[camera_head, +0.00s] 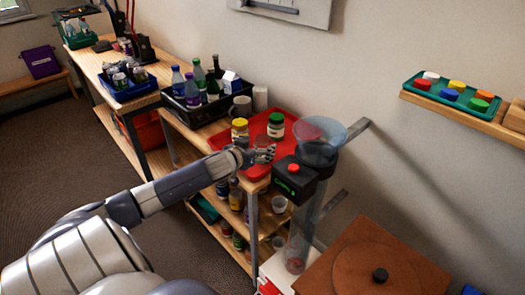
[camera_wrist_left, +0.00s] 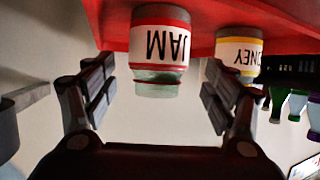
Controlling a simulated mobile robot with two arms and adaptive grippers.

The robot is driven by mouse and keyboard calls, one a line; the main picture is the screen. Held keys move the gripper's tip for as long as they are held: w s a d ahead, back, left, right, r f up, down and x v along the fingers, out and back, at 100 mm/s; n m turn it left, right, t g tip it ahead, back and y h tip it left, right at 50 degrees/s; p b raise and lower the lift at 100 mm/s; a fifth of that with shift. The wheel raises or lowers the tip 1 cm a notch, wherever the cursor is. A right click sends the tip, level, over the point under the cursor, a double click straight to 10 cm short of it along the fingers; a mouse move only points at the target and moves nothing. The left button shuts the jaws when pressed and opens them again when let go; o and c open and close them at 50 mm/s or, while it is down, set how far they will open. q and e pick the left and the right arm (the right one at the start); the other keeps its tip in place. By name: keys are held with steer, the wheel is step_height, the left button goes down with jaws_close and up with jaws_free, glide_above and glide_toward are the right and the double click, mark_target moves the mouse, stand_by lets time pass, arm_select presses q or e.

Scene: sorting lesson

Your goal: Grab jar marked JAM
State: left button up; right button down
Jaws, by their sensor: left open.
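The jar marked JAM (camera_wrist_left: 161,45) shows upside down in the left wrist view, with red bands on a white label and a pale green lid. It lies in the picture between my open left fingers (camera_wrist_left: 158,100), with a gap on each side. In the head view I take it to be the green-lidded jar (camera_head: 276,126) on the red tray (camera_head: 222,139). My left gripper (camera_head: 263,152) is at the tray, just in front of that jar, open and empty. A yellow-lidded jar (camera_head: 240,129) stands to its left; its label in the wrist view (camera_wrist_left: 239,52) ends in "NEY". My right gripper is out of view.
A black device with a red button (camera_head: 293,170) and a clear funnel (camera_head: 318,135) stands close to the right of my gripper.

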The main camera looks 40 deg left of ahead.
arm_select(q)
steer(key=shift+x, duration=2.4)
steer(key=shift+d+f, duration=0.1)
steer(key=shift+d, duration=0.05)
steer(key=c, duration=1.3)
